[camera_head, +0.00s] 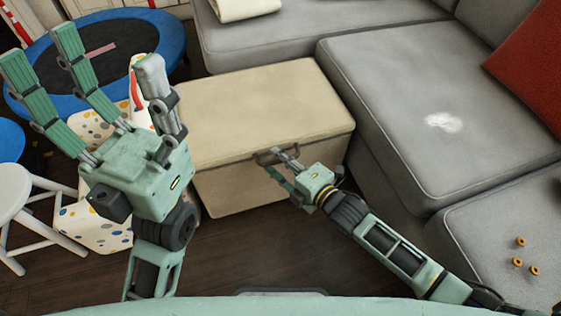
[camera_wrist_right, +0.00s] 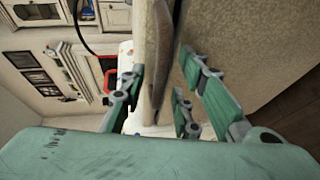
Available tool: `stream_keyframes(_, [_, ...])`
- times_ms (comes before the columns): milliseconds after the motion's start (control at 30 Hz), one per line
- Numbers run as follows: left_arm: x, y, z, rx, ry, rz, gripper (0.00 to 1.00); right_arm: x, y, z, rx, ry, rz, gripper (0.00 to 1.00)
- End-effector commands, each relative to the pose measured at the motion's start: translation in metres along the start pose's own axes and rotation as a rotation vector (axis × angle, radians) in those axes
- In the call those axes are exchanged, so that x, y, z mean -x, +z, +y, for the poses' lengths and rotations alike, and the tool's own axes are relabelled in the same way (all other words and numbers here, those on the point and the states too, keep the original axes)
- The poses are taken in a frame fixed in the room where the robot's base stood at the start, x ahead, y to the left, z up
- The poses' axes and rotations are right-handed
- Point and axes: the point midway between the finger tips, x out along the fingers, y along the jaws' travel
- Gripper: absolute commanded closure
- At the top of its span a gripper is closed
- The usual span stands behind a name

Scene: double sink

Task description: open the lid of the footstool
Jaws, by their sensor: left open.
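The footstool (camera_head: 235,191) is a beige box with a flat lid (camera_head: 250,100) that looks down in the head view. A small dark handle (camera_head: 264,156) sits at the lid's front edge. My right gripper (camera_head: 278,162) is at this front edge, beside the handle. In the right wrist view its fingers stand apart on both sides of the lid's edge (camera_wrist_right: 154,60), with a dark seam next to it. Whether they grip the lid or handle is unclear. My left gripper (camera_head: 85,75) is open and empty, raised to the left of the footstool.
A grey sofa (camera_head: 400,85) stands behind and to the right of the footstool. A blue-rimmed trampoline (camera_head: 168,35), a white stool (camera_head: 12,200) and a spotted white item (camera_head: 85,228) are at the left. Dark wooden floor (camera_head: 255,255) is bare in front.

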Motion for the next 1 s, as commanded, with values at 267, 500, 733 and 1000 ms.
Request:
stream_keyframes(267, [-0.0007, -0.0002, 0.0001, 0.000, 0.000, 0.001, 0.19, 0.0001, 0.0000, 0.0002, -0.001, 0.000, 0.000, 0.78])
stream_keyframes(500, [-0.0008, -0.0004, 0.0002, 0.000, 0.000, 0.002, 0.19, 0.0002, 0.0001, 0.0001, -0.001, 0.000, 0.000, 0.99])
stream_keyframes(733, [-0.0007, -0.0005, 0.0002, 0.001, 0.000, 0.002, 0.19, 0.0003, 0.0001, 0.0002, -0.002, 0.000, 0.000, 1.00])
stream_keyframes(1000, [-0.0008, -0.0005, 0.0001, 0.001, 0.000, 0.002, 0.19, 0.0003, 0.0001, 0.0003, -0.004, 0.000, 0.000, 1.00])
